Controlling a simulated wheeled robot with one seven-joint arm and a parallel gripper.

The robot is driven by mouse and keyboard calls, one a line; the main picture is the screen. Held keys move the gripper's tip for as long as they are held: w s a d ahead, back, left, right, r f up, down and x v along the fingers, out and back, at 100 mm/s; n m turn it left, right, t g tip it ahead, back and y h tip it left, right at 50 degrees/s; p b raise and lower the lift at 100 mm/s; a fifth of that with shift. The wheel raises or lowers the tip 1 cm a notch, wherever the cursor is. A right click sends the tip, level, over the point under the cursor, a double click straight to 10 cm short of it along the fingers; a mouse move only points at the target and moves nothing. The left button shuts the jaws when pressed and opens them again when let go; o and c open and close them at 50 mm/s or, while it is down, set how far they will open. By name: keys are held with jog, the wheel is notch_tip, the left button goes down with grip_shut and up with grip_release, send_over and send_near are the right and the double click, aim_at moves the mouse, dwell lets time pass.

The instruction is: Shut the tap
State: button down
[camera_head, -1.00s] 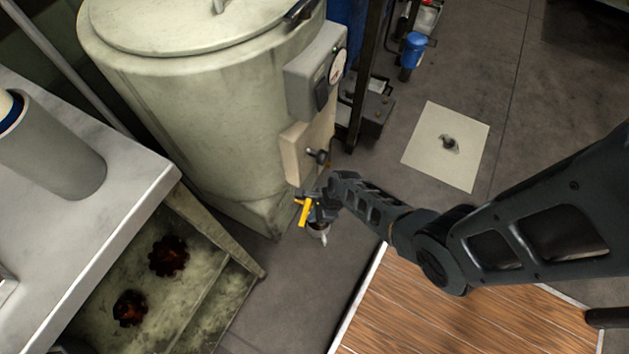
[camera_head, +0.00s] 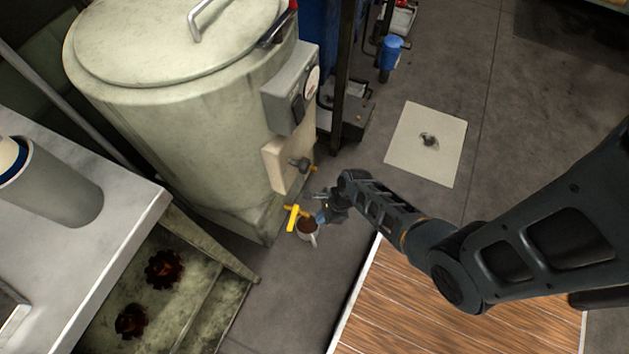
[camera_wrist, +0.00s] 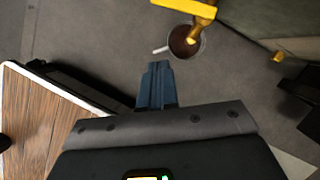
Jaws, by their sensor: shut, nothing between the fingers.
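The tap, with a yellow lever handle (camera_head: 293,217), sticks out low from the pale green tank (camera_head: 185,120). In the wrist view the yellow handle (camera_wrist: 186,5) lies across the top edge, with the brass spout (camera_wrist: 203,20) below it. A white mug (camera_head: 308,236) with brown contents is under the tap; it also shows in the wrist view (camera_wrist: 184,42), partly hidden by the spout. My gripper (camera_head: 324,214) is beside the tap and mug, on their right. In the wrist view my gripper's fingers (camera_wrist: 156,85) are shut and empty, apart from the handle.
A grey bench (camera_head: 110,225) stands at left above a shelf with two rusty gears (camera_head: 163,268). A grey control box (camera_head: 290,88) is on the tank. A wooden platform (camera_head: 440,305) is at lower right. Grey floor around the mug is clear.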

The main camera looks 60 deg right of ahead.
jog(key=v, duration=0.2)
jog(key=p+v, duration=0.1)
jog(key=shift+s+a+r, duration=0.2)
jog(key=shift+s+r, duration=0.1)
jog(key=shift+r, duration=0.05)
dwell(0.3)
jog(key=s+a+r+n+t+h+p, duration=0.25)
jog(key=s+r+n, duration=0.35)
jog(key=r, duration=0.4)
jog(key=s+a+r+n+t+h+p, duration=0.2)
jog(key=s+a+r+n+p, duration=0.1)
jog(key=r+n, duration=0.6)
jog(key=s+a+r+n+t+p, duration=0.1)
jog(key=r+n, duration=0.3)
jog(key=r, duration=0.8)
jog(key=s+a+r+n+t+y+p, duration=0.1)
jog(key=r+n, duration=0.4)
jog(key=r, duration=0.8)
jog(key=s+a+r+n+t+p, duration=0.1)
jog(key=a+r+n+t, duration=0.2)
jog(key=r, duration=0.9)
jog(key=shift+a+r+n+t+y+p, duration=0.2)
jog(key=shift+r+n+t+y+p, duration=0.2)
jog(key=shift+n+t, duration=0.5)
